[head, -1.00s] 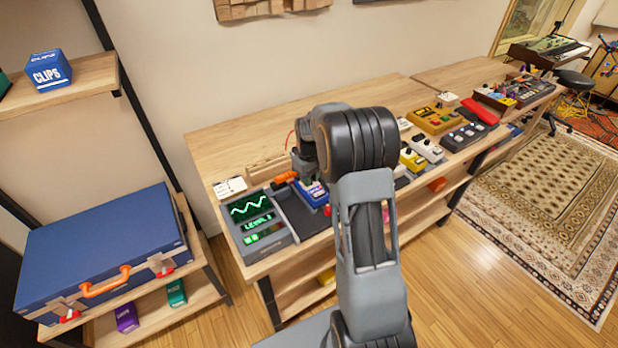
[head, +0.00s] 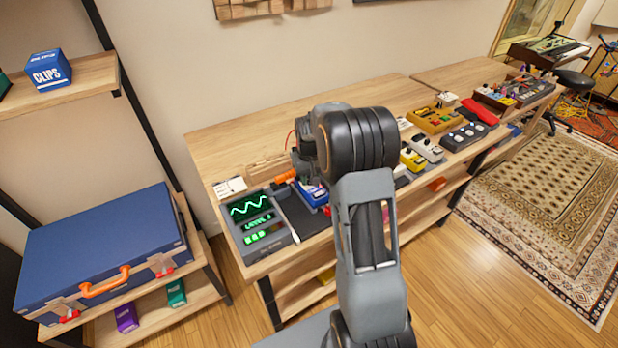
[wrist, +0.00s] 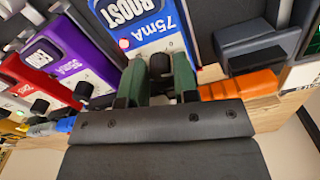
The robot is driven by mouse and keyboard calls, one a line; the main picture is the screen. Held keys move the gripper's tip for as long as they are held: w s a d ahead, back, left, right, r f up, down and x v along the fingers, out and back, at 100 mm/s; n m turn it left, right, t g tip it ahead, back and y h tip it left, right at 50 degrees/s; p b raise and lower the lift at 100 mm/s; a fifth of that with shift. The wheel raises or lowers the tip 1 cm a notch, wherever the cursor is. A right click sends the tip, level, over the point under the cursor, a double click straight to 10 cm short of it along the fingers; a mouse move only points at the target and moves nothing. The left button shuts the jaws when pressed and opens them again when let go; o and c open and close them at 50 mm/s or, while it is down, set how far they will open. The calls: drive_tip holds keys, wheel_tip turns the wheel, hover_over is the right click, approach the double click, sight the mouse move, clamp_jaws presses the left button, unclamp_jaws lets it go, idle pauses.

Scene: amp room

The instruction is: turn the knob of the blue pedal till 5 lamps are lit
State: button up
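The blue pedal (wrist: 150,28), marked BOOST 75mA with a lit red light, is at the top middle of the wrist view. In the head view the blue pedal (head: 314,193) shows partly behind my arm. My gripper (wrist: 160,72) has its two green-tipped fingers on either side of the dark knob (wrist: 160,63) at the pedal's edge; the fingers hide much of it. In the head view my gripper (head: 306,170) is largely hidden by my wrist. The meter box (head: 262,228) left of the pedal shows a green wave, a LEVEL line and what looks like three lit green lamps.
Purple (wrist: 62,55) and red (wrist: 30,75) pedals stand close left of my gripper in the wrist view. An orange plug (wrist: 240,85) lies close on the right. More pedals stand further right along the bench (head: 235,140). A blue case (head: 100,245) sits on the left shelf.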

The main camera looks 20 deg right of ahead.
drive_tip(key=o, duration=0.3)
drive_tip(key=shift+o, duration=0.2)
wheel_tip(320, 180, up, 14)
idle(0.5)
drive_tip(key=shift+w+f, duration=0.1)
drive_tip(key=s+a+t, duration=0.1)
drive_tip(key=s+a, duration=0.2)
drive_tip(key=s, duration=0.4)
drive_tip(key=s+a+n+t+p, duration=0.1)
drive_tip(key=s+a, duration=0.3)
drive_tip(key=s, duration=0.4)
drive_tip(key=s+a+t, duration=0.1)
drive_tip(key=s+a, duration=0.3)
drive_tip(key=s, duration=0.3)
drive_tip(key=shift+s+f+n+t, duration=0.15)
drive_tip(key=shift+f+n+t, duration=0.05)
drive_tip(key=shift+n+t, duration=0.1)
